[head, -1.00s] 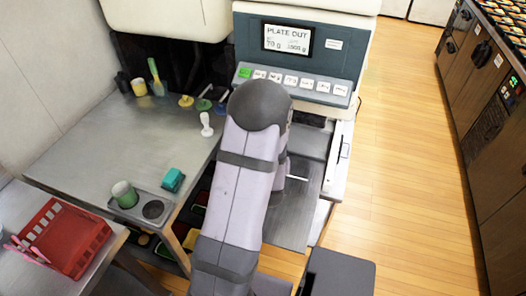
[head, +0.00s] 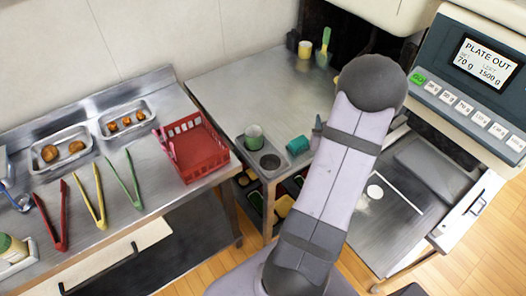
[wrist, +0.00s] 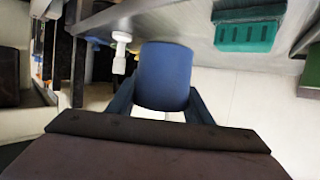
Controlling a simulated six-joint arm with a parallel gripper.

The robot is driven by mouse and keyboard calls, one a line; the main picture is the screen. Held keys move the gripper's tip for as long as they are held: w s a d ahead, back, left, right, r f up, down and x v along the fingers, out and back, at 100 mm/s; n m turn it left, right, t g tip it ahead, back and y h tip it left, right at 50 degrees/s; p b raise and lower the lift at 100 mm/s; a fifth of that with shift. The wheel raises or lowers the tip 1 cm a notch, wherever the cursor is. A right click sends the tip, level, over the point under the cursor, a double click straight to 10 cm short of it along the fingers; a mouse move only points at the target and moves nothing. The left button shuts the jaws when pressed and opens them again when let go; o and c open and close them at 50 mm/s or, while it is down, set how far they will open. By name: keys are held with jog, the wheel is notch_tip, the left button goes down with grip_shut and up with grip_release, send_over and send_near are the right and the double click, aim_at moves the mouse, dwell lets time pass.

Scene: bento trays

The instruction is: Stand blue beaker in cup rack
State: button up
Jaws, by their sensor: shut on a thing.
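In the wrist view, the blue beaker (wrist: 163,72) is held between the two blue fingers of my gripper (wrist: 162,98), which is shut on it. In the head view, my arm hides the beaker and most of the gripper. The front place (head: 270,161) looks empty.
A teal block (head: 298,144) sits just right of the rack; it also shows in the wrist view (wrist: 245,35). A red basket (head: 198,150), tongs and food trays are on the left counter. Yellow and green items (head: 322,55) stand at the back. The table behind the rack is clear.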

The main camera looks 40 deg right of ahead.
jog(key=w+a+r+n+t+y, duration=0.1)
jog(key=w+a+r+y, duration=0.15)
jog(key=w+a, duration=0.6)
jog(key=w+a+r+n+t+y+p, duration=0.1)
jog(key=w+a+r+n, duration=0.15)
jog(key=w+a, duration=0.6)
jog(key=w+a+r+n+t+y, duration=0.1)
jog(key=w+a+r, duration=0.3)
jog(key=a, duration=0.9)
jog(key=s+d+f+m+g+h, duration=0.1)
jog(key=s+d+m+g+h, duration=0.3)
jog(key=s, duration=0.4)
jog(key=s+d+f+m+g+h, duration=0.2)
jog(key=s+d+m+g+h, duration=0.2)
jog(key=s+d+m, duration=0.3)
jog(key=s+d+g, duration=0.1)
jog(key=d, duration=0.1)
jog(key=shift+d+f+g+h, duration=0.25)
jog(key=shift+d+g+h, duration=0.05)
jog(key=shift+h, duration=0.05)
jog(key=shift+f, duration=4.95)
